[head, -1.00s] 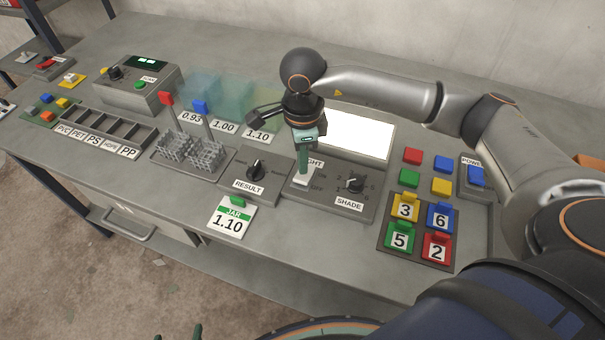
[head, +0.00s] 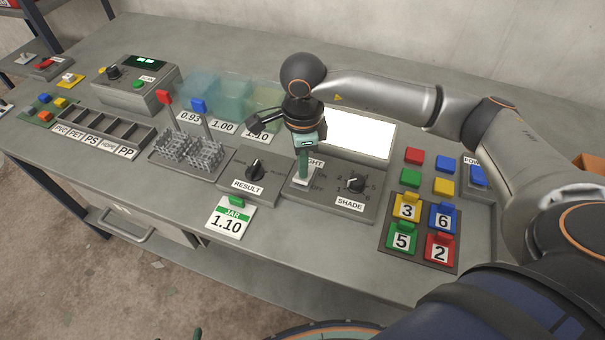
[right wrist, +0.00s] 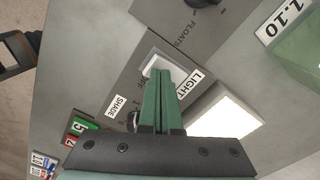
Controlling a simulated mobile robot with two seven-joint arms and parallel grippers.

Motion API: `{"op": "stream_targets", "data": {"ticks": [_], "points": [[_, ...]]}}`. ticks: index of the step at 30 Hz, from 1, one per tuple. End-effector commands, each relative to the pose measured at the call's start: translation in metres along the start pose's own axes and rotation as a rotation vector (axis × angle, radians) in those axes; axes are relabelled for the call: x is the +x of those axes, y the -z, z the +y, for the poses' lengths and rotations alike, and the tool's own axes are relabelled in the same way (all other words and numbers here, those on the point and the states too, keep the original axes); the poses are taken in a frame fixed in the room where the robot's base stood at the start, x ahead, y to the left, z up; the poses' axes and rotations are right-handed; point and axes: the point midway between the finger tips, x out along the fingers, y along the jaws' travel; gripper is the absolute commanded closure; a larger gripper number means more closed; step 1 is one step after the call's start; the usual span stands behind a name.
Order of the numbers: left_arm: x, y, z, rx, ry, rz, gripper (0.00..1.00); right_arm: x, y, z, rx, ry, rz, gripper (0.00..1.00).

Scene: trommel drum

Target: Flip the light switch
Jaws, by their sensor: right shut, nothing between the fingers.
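The light switch is a white rocker (head: 297,183) on a grey panel beside the LIGHT label, partly hidden behind my right gripper (head: 303,181). The right gripper's green fingers are shut, with nothing between them, and point down at the switch. In the right wrist view the fingertips (right wrist: 161,73) overlap the white switch (right wrist: 152,63); they look at or very near its surface, but contact cannot be told for sure. A bright white light panel (head: 360,134) stands behind the switch. A small green tip, likely my left gripper (head: 197,334), shows at the bottom edge.
On the same panel, the SHADE knob (head: 355,184) is close on the right. The RESULT knob (head: 256,168) is on the left. Coloured buttons and numbered tags (head: 407,207) lie further right.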

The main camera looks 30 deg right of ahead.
Motion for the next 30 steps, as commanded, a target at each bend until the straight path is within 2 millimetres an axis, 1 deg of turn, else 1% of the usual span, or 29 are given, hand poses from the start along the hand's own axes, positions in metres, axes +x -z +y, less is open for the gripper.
{"op": "stream_targets", "data": {"ticks": [21,26,30], "points": [[0.007,-0.008,-0.001,0.000,0.000,0.000,0.00,0.012,0.000,0.000,0.000,0.000,0.001,1.00],[0.005,-0.006,0.000,0.000,0.000,0.000,0.00,0.008,0.000,0.000,0.000,0.000,0.001,1.00],[0.001,-0.001,0.000,0.000,0.000,0.000,0.00,-0.001,0.000,0.000,0.000,0.001,0.000,1.00]]}}
